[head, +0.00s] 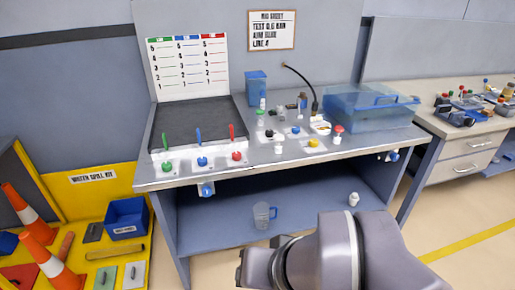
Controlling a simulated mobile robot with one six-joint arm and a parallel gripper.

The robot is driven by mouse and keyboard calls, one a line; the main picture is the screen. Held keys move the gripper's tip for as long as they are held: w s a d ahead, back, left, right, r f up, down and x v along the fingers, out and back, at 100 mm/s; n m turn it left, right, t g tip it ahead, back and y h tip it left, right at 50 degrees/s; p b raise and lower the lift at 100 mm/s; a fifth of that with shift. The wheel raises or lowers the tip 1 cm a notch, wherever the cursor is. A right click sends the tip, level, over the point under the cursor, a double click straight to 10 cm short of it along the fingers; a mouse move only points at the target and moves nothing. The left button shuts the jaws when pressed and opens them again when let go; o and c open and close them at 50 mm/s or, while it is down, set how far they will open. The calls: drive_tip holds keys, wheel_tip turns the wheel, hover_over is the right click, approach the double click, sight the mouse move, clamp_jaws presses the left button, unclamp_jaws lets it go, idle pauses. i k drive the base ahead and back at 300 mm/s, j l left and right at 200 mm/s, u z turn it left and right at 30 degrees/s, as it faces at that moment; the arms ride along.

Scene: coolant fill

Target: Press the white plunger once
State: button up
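A small white plunger-like part (278,148) stands near the front edge of the bench top, just left of a yellow knob (313,143). It is small in the head view, so I cannot tell its details or whether it is pressed. My gripper (241,270) is at the bottom of the head view, in front of the bench and below its top, well apart from the white part. Only a dark bit of its end shows at the left of my grey arm, and its fingers cannot be made out.
Green, blue and red knobs (202,161) sit along the bench's front left. Black and blue knobs and a red-topped white part (338,130) surround the white part. A clear blue tank (370,104) stands right. A jug (264,215) is on the lower shelf. Cones (48,262) stand left.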

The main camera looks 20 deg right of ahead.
sight(278, 137)
drive_tip(key=i+z, duration=0.25)
drive_tip(key=i, duration=0.85)
